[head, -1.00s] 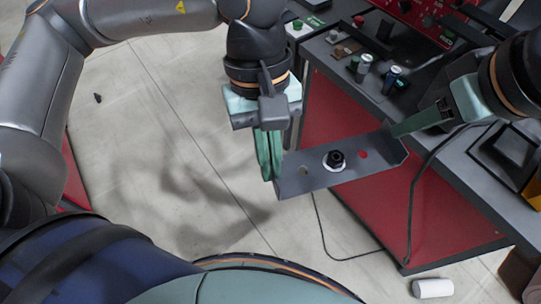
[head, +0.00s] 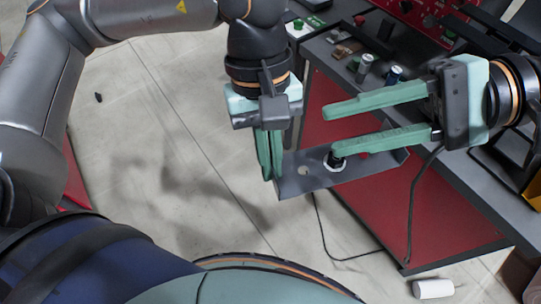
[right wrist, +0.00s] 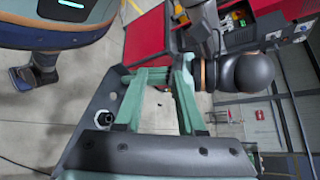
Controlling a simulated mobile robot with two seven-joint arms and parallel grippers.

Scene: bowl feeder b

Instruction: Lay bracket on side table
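The bracket (head: 300,184) is a flat grey metal plate with bent edges, held in the air in front of the red-fronted table. A black knob with a white ring (head: 335,163) sits on it. My left gripper (head: 271,178) is shut on its left end, fingers pointing down. My right gripper (head: 330,131) is open and empty, its fingers spread; the lower one covers part of the bracket and knob in the head view. In the right wrist view the bracket (right wrist: 106,96) lies left of the right fingers. Whether they touch it is unclear.
A grey-topped table with a red front (head: 370,213) stands at the right, with small parts and a red control panel (head: 412,22) on it. A black cable hangs in front. A white cylinder (head: 433,288) lies on the floor. The floor at left is mostly clear.

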